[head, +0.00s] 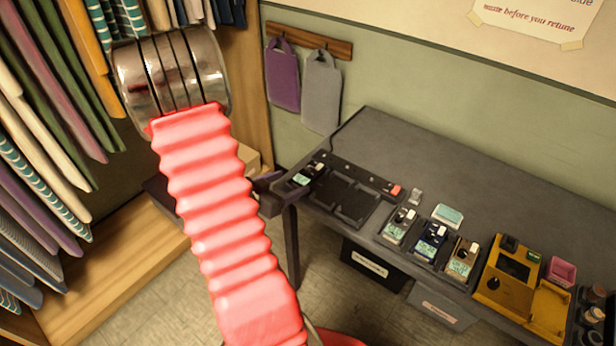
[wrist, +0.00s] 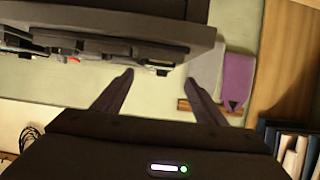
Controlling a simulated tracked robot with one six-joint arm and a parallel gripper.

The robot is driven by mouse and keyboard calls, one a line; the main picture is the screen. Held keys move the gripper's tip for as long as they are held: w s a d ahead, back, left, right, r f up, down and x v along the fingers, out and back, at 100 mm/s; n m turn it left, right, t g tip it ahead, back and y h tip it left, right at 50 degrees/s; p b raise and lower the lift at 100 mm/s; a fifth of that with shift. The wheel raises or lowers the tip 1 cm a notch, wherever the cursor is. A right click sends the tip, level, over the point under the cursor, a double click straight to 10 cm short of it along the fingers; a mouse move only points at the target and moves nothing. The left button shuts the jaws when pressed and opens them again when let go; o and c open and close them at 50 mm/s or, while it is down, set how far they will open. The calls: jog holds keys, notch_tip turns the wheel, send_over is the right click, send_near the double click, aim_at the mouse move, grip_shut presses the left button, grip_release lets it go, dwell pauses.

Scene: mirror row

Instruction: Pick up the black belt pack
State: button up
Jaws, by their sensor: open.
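A small dark belt pack with a pale green display (head: 304,177) lies at the left end of a black dock tray (head: 352,201) on the desk; it looks like the black one. A dark grey pack (head: 397,228), a blue pack (head: 430,243) and a brown pack (head: 462,262) stand in a row to the right. My gripper (head: 274,192) is mostly hidden behind my red arm; its dark fingers show at the desk's left end, short of the pack. In the wrist view my gripper (wrist: 159,77) is open, with nothing clearly between its fingers.
A yellow device (head: 507,285) and a pink box (head: 562,272) are further right on the desk (head: 420,155). Purple (head: 283,80) and grey (head: 322,92) bags hang on the wall. Clothes fill the left side. The desk's back half is clear.

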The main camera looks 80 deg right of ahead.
aim_at(305, 175)
jog(key=shift+x, duration=1.65)
jog(key=shift+x, duration=2.6)
jog(key=shift+f, duration=0.1)
jog(key=shift+c, duration=0.6)
jog(key=c, duration=1.1)
jog(key=shift+r, duration=5.05)
